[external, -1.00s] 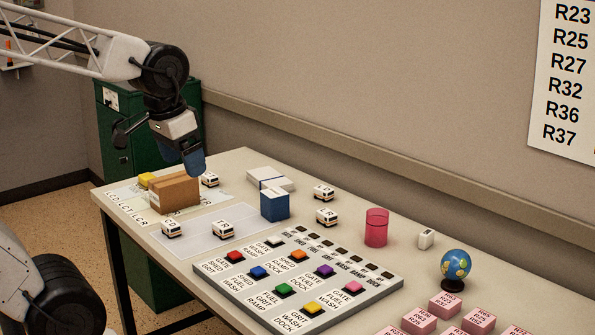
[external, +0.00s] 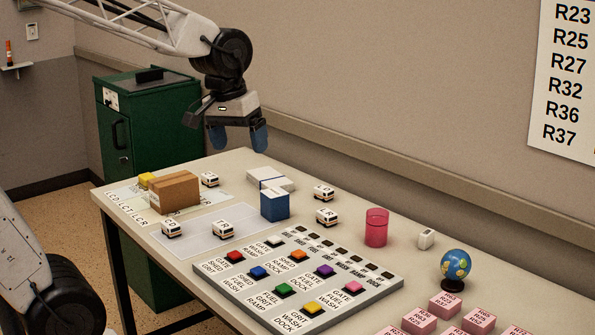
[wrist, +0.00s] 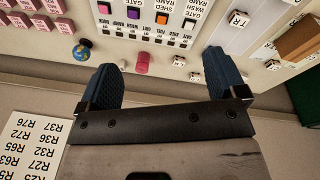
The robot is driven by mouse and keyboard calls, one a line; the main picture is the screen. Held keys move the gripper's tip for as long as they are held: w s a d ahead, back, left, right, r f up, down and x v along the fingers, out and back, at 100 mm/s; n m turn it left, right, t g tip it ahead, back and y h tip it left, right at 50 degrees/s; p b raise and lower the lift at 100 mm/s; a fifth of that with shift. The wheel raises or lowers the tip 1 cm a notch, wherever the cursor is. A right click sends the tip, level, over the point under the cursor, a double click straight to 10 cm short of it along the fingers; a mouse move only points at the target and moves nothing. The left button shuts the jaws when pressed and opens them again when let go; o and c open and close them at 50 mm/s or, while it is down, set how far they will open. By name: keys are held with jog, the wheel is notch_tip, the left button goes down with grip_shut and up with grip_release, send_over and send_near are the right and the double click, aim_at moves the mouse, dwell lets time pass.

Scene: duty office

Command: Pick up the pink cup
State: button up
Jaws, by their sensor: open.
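The pink cup (external: 376,228) stands upright on the table, right of centre in the external view, behind the button panel. In the wrist view the cup (wrist: 142,62) shows between my two fingers, closer to the left one. My gripper (external: 238,140) is open and empty, high above the far left part of the table. It is well to the left of the cup and apart from it. Its two blue fingers also show in the wrist view (wrist: 163,85), spread wide. Nothing hides the cup.
A panel of coloured buttons (external: 270,308) lies in front of the cup. A small white block (external: 426,239) and a globe (external: 456,266) stand to its right. Small white vans (external: 326,217), a blue box (external: 274,206) and a cardboard box (external: 174,193) are to its left. Pink blocks (external: 478,321) sit front right.

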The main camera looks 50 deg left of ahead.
jog(key=w+f+n, duration=0.2)
jog(key=w+n, duration=0.2)
jog(key=w, duration=0.7)
jog(key=n+g+h, duration=0.1)
jog(key=n+g, duration=0.1)
jog(key=n, duration=0.8)
send_over(378, 223)
jog(key=w+a, duration=0.2)
jog(key=a, duration=0.1)
notch_tip(378, 223, down, 19)
jog(key=shift+f, duration=0.15)
jog(key=shift+d+f, duration=0.1)
jog(key=shift+d+f, duration=0.15)
jog(key=shift+f, duration=1.05)
jog(key=shift+f, duration=0.1)
jog(key=shift+d+f, duration=0.2)
jog(key=shift+f, duration=1.05)
jog(key=shift+d+f, duration=0.2)
jog(key=shift+f, duration=1)
